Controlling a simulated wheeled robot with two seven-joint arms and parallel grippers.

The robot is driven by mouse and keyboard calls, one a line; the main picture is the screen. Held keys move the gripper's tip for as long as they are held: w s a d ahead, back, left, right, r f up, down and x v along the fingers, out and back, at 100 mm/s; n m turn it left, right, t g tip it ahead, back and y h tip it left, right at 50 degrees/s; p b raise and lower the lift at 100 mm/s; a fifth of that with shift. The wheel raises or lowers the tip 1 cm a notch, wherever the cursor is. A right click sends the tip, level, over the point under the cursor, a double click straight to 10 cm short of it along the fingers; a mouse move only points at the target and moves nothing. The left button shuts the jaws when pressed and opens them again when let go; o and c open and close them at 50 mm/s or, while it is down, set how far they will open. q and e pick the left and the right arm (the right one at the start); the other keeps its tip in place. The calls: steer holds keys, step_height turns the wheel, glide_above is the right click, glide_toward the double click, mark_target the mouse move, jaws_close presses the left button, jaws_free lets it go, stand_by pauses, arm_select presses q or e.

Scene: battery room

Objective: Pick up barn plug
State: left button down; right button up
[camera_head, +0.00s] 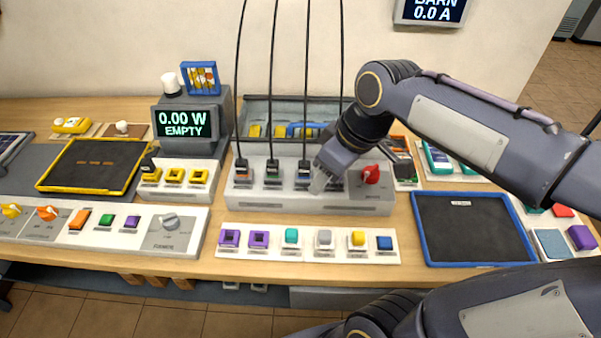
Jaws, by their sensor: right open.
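Several plugs on black cables stand in a row on a grey-white socket panel (255,197). An orange-marked plug (241,165) is at the left, then a green-marked plug (272,167), then a blue-marked plug (303,167). A fourth cable (341,60) runs down behind my right arm, and its plug is mostly hidden by the gripper. I cannot read which plug is the barn one. My right gripper (318,183) is open and points down over the panel, just right of the blue-marked plug. Whether it touches anything is unclear. My left gripper is out of view.
A red knob (371,174) is at the panel's right end. In front lies a strip of colored buttons (308,257). A blue-rimmed tray (417,240) lies to the right, a yellow-rimmed tray (50,166) to the left. A display (185,123) reads 0.00 W EMPTY.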

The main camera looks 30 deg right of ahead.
mark_target(304, 163)
steer(key=w+d+f+n+g+b, duration=0.1)
steer(key=w+n, duration=0.1)
steer(key=w, duration=0.2)
steer(key=w+d+f+n+g+h+b, duration=0.1)
steer(key=w+n+b, duration=0.1)
steer(key=w, duration=0.3)
steer(key=w+d+f+n+g+h+b, duration=0.1)
steer(key=w+f+n, duration=0.1)
steer(key=w+n, duration=0.1)
steer(key=shift+w, duration=0.7)
step_height(304, 163, down, 8)
steer(key=shift+a+r+b, duration=0.15)
steer(key=shift+r+b, duration=0.1)
steer(key=shift+b, duration=0.05)
steer(key=shift+c, duration=0.2)
jaws_close()
